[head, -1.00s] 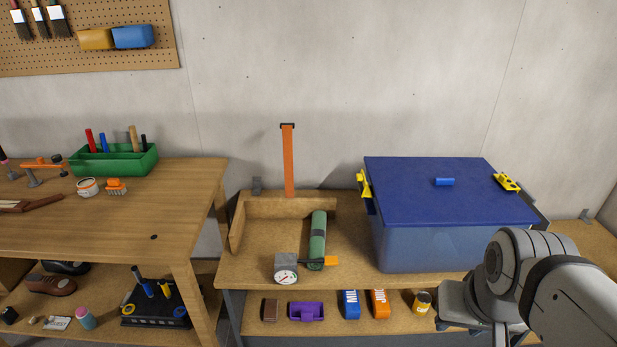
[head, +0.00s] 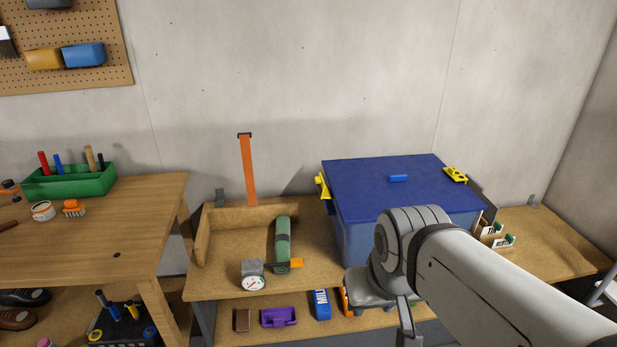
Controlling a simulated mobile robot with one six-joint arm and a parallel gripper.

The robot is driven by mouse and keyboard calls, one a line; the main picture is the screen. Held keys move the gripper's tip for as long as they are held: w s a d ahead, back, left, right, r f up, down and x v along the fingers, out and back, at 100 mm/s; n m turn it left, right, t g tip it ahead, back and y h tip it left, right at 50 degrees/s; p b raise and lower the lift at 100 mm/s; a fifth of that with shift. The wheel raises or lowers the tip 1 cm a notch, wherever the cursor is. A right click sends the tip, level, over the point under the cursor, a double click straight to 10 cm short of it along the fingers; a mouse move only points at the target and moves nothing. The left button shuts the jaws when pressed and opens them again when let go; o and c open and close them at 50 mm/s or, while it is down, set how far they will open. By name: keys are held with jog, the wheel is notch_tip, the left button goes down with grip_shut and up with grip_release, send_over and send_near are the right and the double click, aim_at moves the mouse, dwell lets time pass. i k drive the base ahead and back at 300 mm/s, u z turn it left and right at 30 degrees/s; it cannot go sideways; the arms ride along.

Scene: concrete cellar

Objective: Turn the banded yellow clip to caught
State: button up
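A blue-lidded bin (head: 395,188) stands on the right part of the workbench, with its lid on. One yellow clip (head: 455,174) sits on the lid's right edge and shows dark marks; it appears to lie flat, pointing over the lid's edge. Another yellow clip (head: 323,187) is on the bin's left side, with its top standing up beside the lid edge. The dark marks suggest the right clip is the banded one, but they are too small to be sure. My arm crosses in front of the bin's lower right. My gripper's fingertips do not show.
The bench's far right (head: 555,243) is clear. A wooden table (head: 90,230) is at left.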

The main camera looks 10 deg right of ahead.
aim_at(323, 190)
jog(key=i, duration=1.1)
jog(key=u, duration=0.05)
